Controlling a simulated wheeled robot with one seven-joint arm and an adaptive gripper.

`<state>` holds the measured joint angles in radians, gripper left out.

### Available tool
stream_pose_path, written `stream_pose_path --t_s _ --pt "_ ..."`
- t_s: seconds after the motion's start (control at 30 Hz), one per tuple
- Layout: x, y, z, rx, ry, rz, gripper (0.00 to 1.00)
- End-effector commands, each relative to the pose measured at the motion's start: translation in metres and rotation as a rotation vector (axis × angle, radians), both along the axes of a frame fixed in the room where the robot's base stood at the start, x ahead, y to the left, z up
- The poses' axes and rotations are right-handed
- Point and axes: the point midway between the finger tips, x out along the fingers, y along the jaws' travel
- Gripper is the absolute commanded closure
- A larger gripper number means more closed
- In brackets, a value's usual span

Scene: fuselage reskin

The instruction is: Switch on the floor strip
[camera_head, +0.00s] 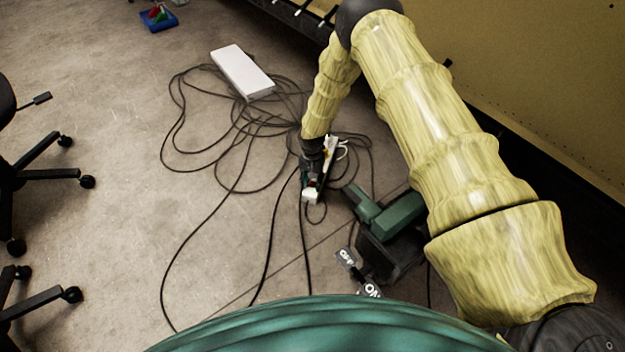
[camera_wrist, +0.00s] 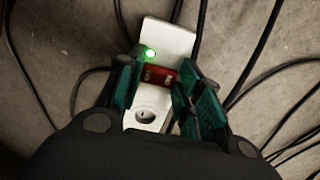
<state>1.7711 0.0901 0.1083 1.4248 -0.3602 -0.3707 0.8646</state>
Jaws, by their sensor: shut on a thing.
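The white floor strip (camera_head: 311,195) lies on the concrete floor near the middle of the head view, partly hidden by my gripper (camera_head: 314,178). In the wrist view the floor strip (camera_wrist: 167,38) runs up the picture. It bears a red switch (camera_wrist: 160,76), a small lit green light (camera_wrist: 150,53) and a round socket (camera_wrist: 145,114). My gripper's green fingers (camera_wrist: 161,82) stand on either side of the strip at the red switch, shut on the strip. The fingers hide parts of its edges.
Black cables (camera_head: 225,150) lie in loops around the strip. A white box (camera_head: 243,72) lies farther back. A green and dark machine (camera_head: 395,225) stands close at right. A blue tray (camera_head: 158,20) is far left. Chair legs (camera_head: 45,175) stand at the left edge.

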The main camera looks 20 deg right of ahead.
Motion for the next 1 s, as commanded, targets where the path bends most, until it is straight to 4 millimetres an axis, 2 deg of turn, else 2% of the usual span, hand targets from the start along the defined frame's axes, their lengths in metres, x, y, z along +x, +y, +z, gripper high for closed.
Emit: stream_pose_path --t_s 0.3,0.33,0.43,0.8,1.0 --pt "-0.001 -0.001 0.000 -0.004 0.004 -0.002 0.88" --pt "-0.001 -0.001 0.000 -0.004 0.004 -0.002 0.61" --pt "-0.001 -0.001 0.000 -0.003 0.003 -0.001 0.43" --pt "0.000 0.000 0.002 -0.002 0.002 -0.001 0.43" --pt "0.001 0.000 0.020 -0.003 0.001 0.000 0.43"
